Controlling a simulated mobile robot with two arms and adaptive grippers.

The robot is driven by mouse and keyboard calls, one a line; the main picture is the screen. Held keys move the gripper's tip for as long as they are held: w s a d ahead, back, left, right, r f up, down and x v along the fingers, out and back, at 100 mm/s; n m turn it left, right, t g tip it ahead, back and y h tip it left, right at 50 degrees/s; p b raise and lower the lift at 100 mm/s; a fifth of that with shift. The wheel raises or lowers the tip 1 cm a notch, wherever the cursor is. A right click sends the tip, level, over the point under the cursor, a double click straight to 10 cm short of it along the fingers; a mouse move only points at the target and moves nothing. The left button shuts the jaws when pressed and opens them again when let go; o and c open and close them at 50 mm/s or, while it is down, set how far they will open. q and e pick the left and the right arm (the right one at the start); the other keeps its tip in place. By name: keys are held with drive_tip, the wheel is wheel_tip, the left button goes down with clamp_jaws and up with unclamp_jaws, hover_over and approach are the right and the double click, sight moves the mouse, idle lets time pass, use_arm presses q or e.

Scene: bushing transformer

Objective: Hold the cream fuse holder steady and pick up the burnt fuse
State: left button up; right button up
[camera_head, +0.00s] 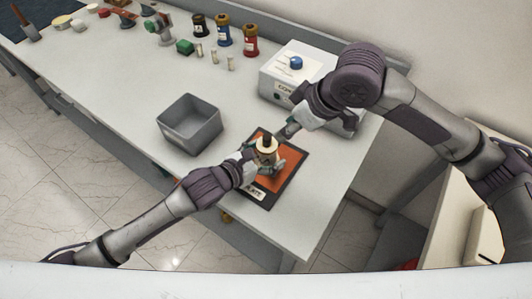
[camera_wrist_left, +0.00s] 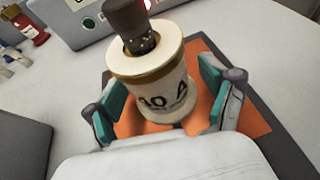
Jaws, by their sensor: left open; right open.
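The cream fuse holder (camera_wrist_left: 157,85) stands upright on the orange mat (camera_wrist_left: 250,115), and it also shows in the head view (camera_head: 266,153). A dark, charred fuse (camera_wrist_left: 128,22) sticks up out of its top opening. My left gripper (camera_wrist_left: 160,108) is open, with one teal-padded finger on each side of the holder; a gap shows beside the fingers. In the head view my left gripper (camera_head: 262,166) is low around the holder. My right gripper (camera_head: 288,132) is open and empty, above and to the right of the holder, near the control box.
A grey open bin (camera_head: 190,124) stands left of the mat. A white control box (camera_head: 297,72) stands behind. Black, blue and red holders (camera_head: 223,32) with small pale fuses stand at the back. The table's front edge is close to the mat.

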use_arm(q)
drive_tip(key=c, duration=1.5)
drive_tip(key=shift+o, duration=0.2)
